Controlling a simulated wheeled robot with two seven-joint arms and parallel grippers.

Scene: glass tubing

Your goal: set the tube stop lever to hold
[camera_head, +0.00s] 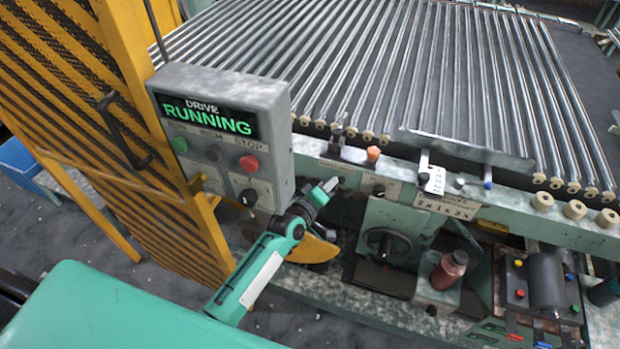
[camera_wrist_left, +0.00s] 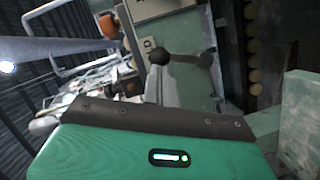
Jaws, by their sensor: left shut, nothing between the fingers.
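My left gripper (camera_head: 330,186) is shut and empty, left of that plate and apart from the knob as far as I can tell. My right gripper is not in view.
A grey control box (camera_head: 215,95) reading DRIVE RUNNING stands close left of my gripper. An orange knob (camera_head: 373,153) rises above the plate. Glass tubes (camera_head: 430,70) lie in rows behind the rail. A handwheel (camera_head: 386,244) and a reddish bottle (camera_head: 449,270) are below.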

